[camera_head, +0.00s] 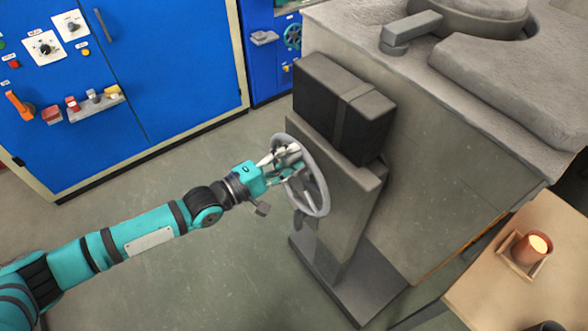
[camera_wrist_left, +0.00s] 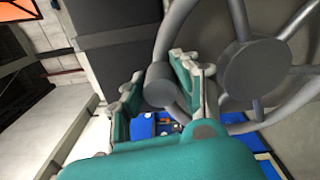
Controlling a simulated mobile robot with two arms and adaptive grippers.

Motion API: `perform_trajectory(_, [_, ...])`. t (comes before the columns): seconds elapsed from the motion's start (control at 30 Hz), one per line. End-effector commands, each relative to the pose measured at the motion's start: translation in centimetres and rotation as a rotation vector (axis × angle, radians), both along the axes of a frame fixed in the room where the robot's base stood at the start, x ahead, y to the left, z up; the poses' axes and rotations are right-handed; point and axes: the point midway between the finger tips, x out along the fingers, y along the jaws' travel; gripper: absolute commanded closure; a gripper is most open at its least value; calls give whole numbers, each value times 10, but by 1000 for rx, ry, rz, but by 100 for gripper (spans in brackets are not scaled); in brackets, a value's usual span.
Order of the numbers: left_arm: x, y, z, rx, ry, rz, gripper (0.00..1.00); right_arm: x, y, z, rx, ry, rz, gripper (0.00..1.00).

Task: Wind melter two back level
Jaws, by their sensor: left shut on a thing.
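A grey handwheel (camera_head: 320,195) stands upright on the side of a grey pedestal (camera_head: 345,210) beside a large grey melter block (camera_head: 440,150). My left gripper (camera_head: 289,160) is at the near side of the wheel. In the left wrist view the handwheel (camera_wrist_left: 255,72) fills the right side, and the left gripper (camera_wrist_left: 160,88) has a finger on each side of the round grey crank handle (camera_wrist_left: 158,84), shut on it. The fingers hide part of the wheel in the head view. My right gripper is in neither view. No label naming the melter is readable.
A dark box (camera_head: 340,105) sits on top of the pedestal. A blue control cabinet (camera_head: 165,70) with knobs and switches stands at the left. A wooden table (camera_head: 500,295) at the lower right bears a glowing cup (camera_head: 528,252). The floor left of the pedestal is clear.

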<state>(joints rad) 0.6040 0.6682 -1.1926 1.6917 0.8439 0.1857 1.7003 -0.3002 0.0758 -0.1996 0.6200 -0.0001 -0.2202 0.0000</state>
Motion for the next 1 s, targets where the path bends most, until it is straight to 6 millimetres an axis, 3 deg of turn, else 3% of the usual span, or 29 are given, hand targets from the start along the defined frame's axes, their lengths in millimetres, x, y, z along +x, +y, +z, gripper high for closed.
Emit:
perform_trajectory(0.27, [8,5,5,-63,68,2,100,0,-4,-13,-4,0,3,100])
perform_trajectory(0.8, [9,6,5,-76,91,3,100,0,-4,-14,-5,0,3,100])
perform_trajectory(0.83, [9,6,5,-76,91,4,69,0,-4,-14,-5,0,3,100])
perform_trajectory(1.0, [9,6,4,-74,92,4,47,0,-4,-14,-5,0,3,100])
